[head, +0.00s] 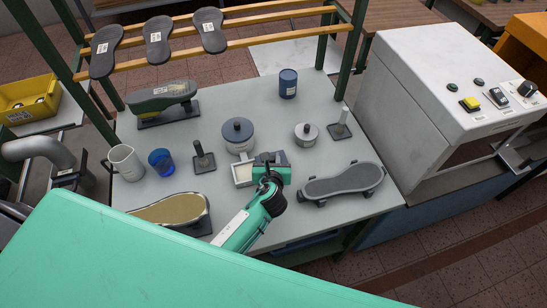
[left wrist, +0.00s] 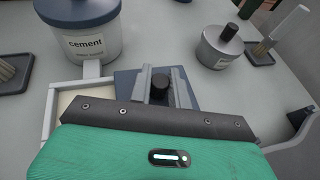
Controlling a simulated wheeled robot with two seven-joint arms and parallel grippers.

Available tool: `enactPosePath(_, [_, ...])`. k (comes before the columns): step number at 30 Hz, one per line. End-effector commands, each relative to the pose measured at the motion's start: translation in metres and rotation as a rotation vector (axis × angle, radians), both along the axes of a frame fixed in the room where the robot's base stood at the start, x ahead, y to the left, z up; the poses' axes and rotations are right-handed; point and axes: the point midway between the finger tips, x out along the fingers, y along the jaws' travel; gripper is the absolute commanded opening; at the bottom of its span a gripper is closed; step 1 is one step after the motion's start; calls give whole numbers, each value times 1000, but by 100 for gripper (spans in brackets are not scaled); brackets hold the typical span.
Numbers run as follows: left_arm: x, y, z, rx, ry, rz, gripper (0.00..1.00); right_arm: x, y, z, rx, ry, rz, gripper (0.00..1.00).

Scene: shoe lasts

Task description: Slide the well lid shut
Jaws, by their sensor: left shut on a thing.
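The well (head: 235,183) is a small white-walled tray in front of the cement pot, and its left part is uncovered, showing a pale inside. It also shows in the left wrist view (left wrist: 50,112). The blue flat lid (head: 281,157) lies to the right of that opening; it also shows in the left wrist view (left wrist: 124,82). A black knob (left wrist: 160,82) stands on the lid. My left gripper (head: 269,168) is over the lid, its two grey fingers (left wrist: 162,88) shut on the knob. The gripper body hides the near part of lid and well. My right gripper is not in view.
The cement pot (head: 238,146) stands just behind the well. A small grey pot (head: 306,136), brush stands (head: 203,160), a blue cup (head: 161,161) and a pitcher (head: 126,162) stand around. A shoe sole on a stand (head: 342,181) lies close on the right.

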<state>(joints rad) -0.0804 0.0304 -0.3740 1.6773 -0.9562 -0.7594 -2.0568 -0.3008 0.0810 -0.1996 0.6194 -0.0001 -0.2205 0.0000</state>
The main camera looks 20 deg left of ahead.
Motion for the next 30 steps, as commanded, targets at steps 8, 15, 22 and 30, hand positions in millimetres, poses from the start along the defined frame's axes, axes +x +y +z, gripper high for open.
enactPosePath(8, [-32, 48, 4, 9, 4, 0, 0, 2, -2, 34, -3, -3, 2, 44])
enactPosePath(15, [-47, 71, 1, 4, 1, 2, 0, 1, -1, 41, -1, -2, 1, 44])
enactPosePath(22, [-48, 73, 0, 4, 1, 4, 0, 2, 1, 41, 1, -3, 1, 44])
enactPosePath(30, [-48, 72, 0, 3, 1, 3, 41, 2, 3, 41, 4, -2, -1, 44])
